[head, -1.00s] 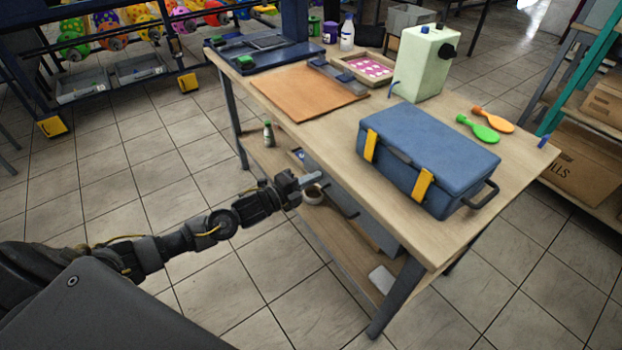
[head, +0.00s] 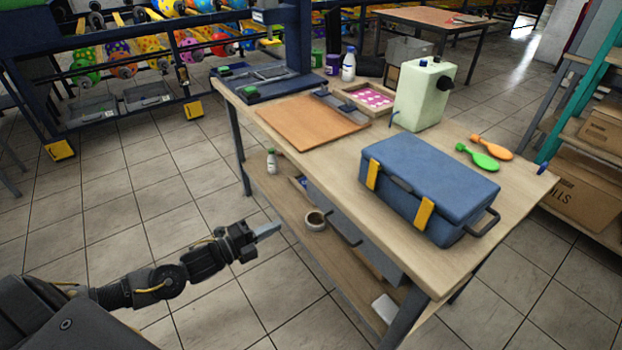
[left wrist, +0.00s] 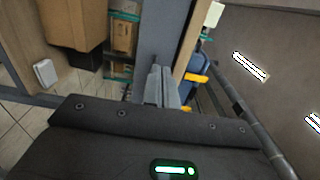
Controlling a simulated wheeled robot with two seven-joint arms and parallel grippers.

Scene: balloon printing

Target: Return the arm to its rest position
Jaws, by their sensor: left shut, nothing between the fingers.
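My left arm comes in from the lower left in the head view. Its gripper (head: 268,231) is shut and empty, over the tiled floor just left of the wooden workbench (head: 330,168). It is apart from the bench and below the level of its top. In the left wrist view the two grey fingers (left wrist: 162,88) are together with nothing between them. My right gripper is not in view.
A blue toolbox (head: 430,180) with yellow latches stands on the bench, near a pale green canister (head: 420,93). A small cup (head: 315,221) and a bottle (head: 272,161) stand on the lower shelf. The floor (head: 130,210) left of the bench is clear.

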